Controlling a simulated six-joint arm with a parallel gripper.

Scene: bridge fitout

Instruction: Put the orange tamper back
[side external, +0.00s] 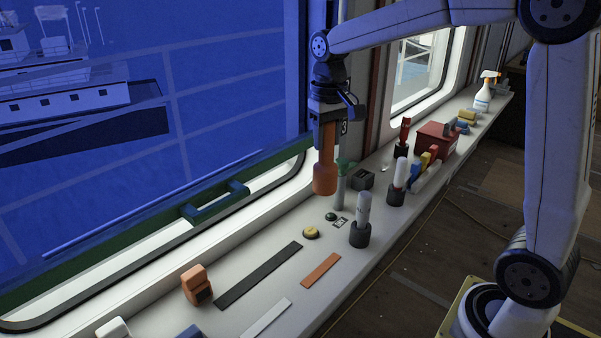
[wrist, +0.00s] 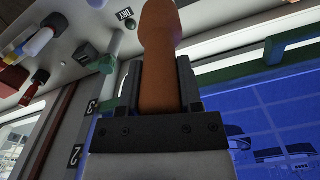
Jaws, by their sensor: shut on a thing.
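The orange tamper (side external: 325,172) hangs upright from my gripper (side external: 328,118), with its wide rounded end down. My gripper is shut on its upper handle and holds it above the long white sill, close to the window side. In the wrist view the tamper (wrist: 160,60) stands between the two dark fingers of my gripper (wrist: 159,90). A flat orange strip (side external: 321,270) lies on the sill nearer the camera. A small orange block with a dark part (side external: 197,285) stands at the left of the sill.
A green-topped post (side external: 340,185) stands just right of the tamper. A long dark strip (side external: 258,275) and a yellow button (side external: 311,232) lie in front. A red box (side external: 437,139) is farther back.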

